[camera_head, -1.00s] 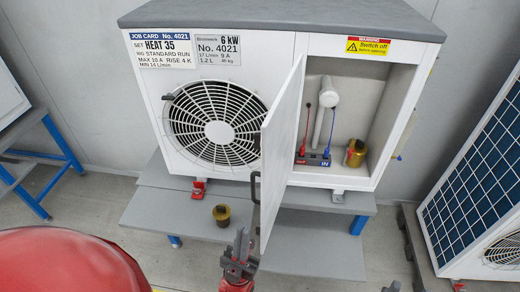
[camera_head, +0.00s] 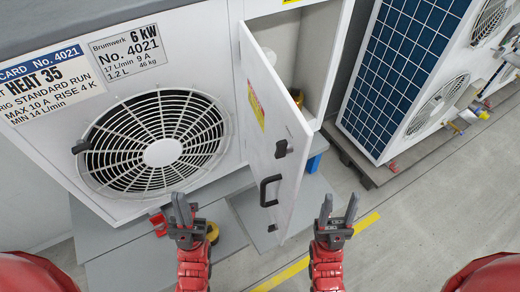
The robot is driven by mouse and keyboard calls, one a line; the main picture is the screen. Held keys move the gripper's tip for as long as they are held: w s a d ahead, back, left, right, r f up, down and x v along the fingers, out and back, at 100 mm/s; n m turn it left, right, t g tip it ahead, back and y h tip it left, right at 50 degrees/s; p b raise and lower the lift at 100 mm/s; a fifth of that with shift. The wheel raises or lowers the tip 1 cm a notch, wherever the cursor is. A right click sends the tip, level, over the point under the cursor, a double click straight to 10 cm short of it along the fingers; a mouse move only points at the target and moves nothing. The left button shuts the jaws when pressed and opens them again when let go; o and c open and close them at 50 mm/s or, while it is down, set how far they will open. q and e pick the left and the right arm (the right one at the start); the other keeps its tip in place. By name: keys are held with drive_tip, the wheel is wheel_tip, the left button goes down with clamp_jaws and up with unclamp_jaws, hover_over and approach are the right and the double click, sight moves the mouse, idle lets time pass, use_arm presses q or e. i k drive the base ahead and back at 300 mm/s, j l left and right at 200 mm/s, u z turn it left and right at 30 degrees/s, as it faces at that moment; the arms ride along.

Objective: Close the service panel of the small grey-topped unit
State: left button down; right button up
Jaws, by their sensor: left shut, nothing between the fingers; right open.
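The small unit (camera_head: 165,60) has a grey top, a round fan grille and job labels on its front. Its white service panel (camera_head: 270,110) stands open, swung out toward me from the left side of the compartment. The compartment (camera_head: 315,45) shows partly to the right of the panel; the panel hides the rest. My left gripper (camera_head: 184,207) is shut and empty, left of the handle. My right gripper (camera_head: 338,206) is open and empty, right of the panel, apart from it.
A brass cup (camera_head: 212,232) stands on the grey step (camera_head: 235,255), partly behind my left gripper. A red foot clamp (camera_head: 158,222) is beside it. A unit with a dark blue panel (camera_head: 410,65) stands to the right. The floor between is clear, with a yellow line (camera_head: 365,223).

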sight(271, 115)
drive_tip(key=k, duration=1)
drive_tip(key=i+j+u, duration=0.15)
drive_tip(key=u, duration=0.15)
